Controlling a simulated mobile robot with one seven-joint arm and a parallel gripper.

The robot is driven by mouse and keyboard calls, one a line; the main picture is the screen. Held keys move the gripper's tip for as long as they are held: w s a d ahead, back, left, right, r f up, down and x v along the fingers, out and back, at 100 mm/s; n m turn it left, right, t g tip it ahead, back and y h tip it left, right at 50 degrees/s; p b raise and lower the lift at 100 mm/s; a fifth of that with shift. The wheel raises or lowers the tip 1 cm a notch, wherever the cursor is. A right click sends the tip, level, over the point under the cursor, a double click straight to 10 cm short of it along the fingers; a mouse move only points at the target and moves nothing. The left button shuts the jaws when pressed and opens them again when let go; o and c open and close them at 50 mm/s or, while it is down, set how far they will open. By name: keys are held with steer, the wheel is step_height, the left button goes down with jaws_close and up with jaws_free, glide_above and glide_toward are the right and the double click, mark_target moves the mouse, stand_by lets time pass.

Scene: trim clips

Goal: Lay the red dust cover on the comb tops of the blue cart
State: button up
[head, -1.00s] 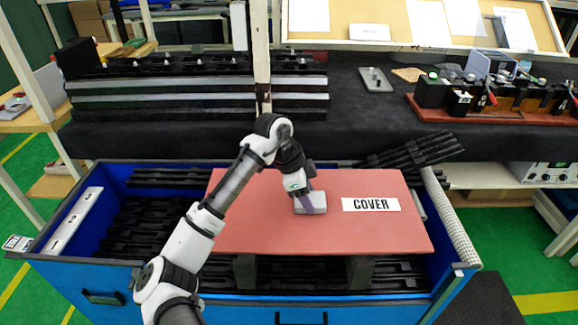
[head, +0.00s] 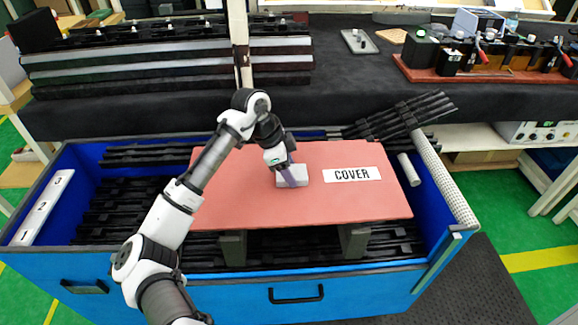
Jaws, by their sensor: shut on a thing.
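The red dust cover (head: 240,207) is a flat board with a white COVER label (head: 351,174) and a pale block-like handle (head: 300,176) near its middle. It lies over the right and middle part of the blue cart (head: 380,292). Two dark posts (head: 233,248) show under its front edge; whether it rests on them or hangs just above, I cannot tell. My gripper (head: 288,178) comes down from above and is shut on the handle. Black combs (head: 125,205) lie in the cart, bare at the left and partly hidden under the cover.
A white strip numbered 1, 2, 3 (head: 42,208) lies at the cart's left. Black strips (head: 400,115) and a pale perforated tube (head: 445,180) lean at the right. The dark bench (head: 340,90) behind carries stacked rails (head: 170,65) and a red-based fixture (head: 490,75).

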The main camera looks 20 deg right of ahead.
steer(key=shift+f, duration=0.6)
steer(key=shift+f+b, duration=0.3)
steer(key=shift+b, duration=0.1)
steer(key=o, duration=1.3)
steer(key=shift+c, duration=0.2)
